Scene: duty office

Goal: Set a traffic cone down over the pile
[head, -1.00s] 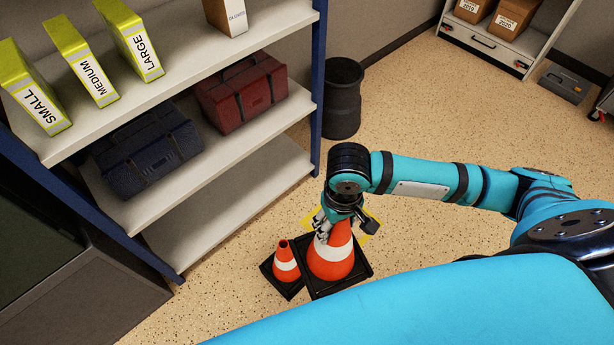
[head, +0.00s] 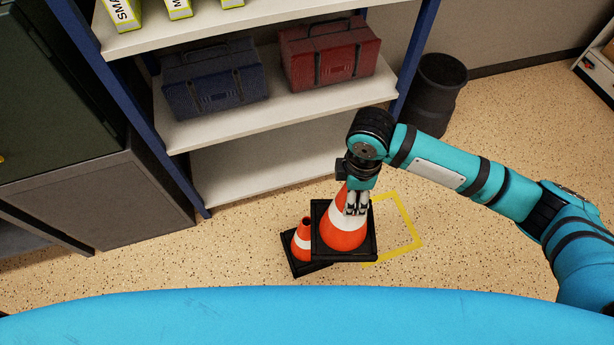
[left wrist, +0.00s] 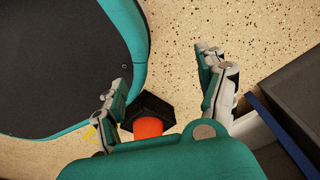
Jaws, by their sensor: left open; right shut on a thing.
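My right gripper (head: 356,206) is shut on the upper part of a large orange and white traffic cone (head: 343,239) with a square black base. The cone is upright and looks raised off the floor. A smaller orange and white cone (head: 301,244) with a black base stands on the floor just to its left. The large cone's base hides part of the small one. My left gripper (left wrist: 163,72) is open and empty in the left wrist view. Beyond it an orange cone (left wrist: 148,128) on a black base shows partly; I cannot tell which cone it is.
A yellow outline (head: 410,225) is marked on the floor right of the cones. A shelf unit (head: 290,112) with a blue case (head: 214,78) and a red case (head: 328,55) stands behind. A black bin (head: 438,95) is at its right. The floor at right is mostly clear.

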